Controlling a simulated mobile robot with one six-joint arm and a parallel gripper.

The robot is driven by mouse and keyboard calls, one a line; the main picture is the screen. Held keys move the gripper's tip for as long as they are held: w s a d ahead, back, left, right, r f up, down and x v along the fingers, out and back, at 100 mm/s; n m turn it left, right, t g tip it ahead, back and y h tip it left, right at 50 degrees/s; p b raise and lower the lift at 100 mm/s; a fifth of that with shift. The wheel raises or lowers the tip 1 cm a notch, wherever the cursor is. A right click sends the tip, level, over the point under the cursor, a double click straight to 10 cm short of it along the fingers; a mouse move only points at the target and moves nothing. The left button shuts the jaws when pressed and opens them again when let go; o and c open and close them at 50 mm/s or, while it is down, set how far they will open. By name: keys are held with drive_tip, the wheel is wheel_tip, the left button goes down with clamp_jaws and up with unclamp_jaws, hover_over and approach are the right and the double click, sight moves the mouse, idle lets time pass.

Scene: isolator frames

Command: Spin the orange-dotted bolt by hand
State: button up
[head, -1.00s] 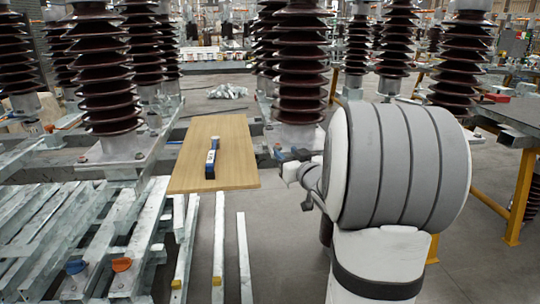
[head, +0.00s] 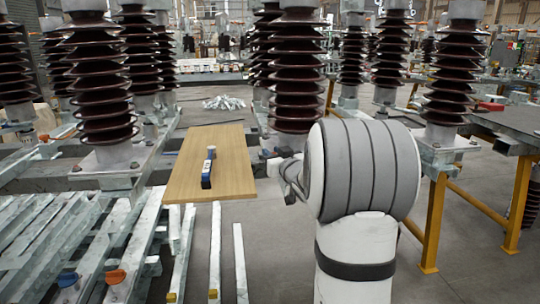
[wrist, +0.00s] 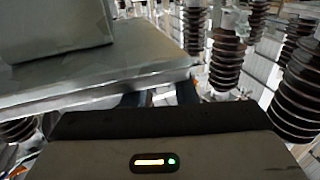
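I cannot make out an orange-dotted bolt in either view. In the wrist view, two dark fingers of my gripper (wrist: 159,97) reach forward from its body and stand apart. Their tips run under or behind the edge of a grey metal plate (wrist: 130,62), which hides them and whatever is between them. A small orange patch shows at the plate's right end, too blurred to identify. In the head view my arm covers most of the gripper, which is near the foot of the middle dark ribbed insulator (head: 298,70).
A wooden board (head: 230,165) with a blue-and-black tool (head: 207,172) lies left of my arm. Orange (head: 116,276) and blue (head: 67,279) caps sit on the metal frame at lower left. A yellow-legged table (head: 515,200) stands at right. Bare floor shows between.

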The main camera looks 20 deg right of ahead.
clamp_jaws()
drive_tip(key=shift+a+f, duration=0.1)
drive_tip(key=shift+a, duration=0.15)
drive_tip(key=shift+d, duration=0.1)
drive_tip(key=shift+b, duration=0.3)
drive_tip(key=shift+f+m+h+b, duration=0.1)
drive_tip(key=shift+m+h+b, duration=0.25)
drive_tip(key=shift+b, duration=0.35)
drive_tip(key=shift+h+b, duration=0.35)
drive_tip(key=shift+b, duration=0.1)
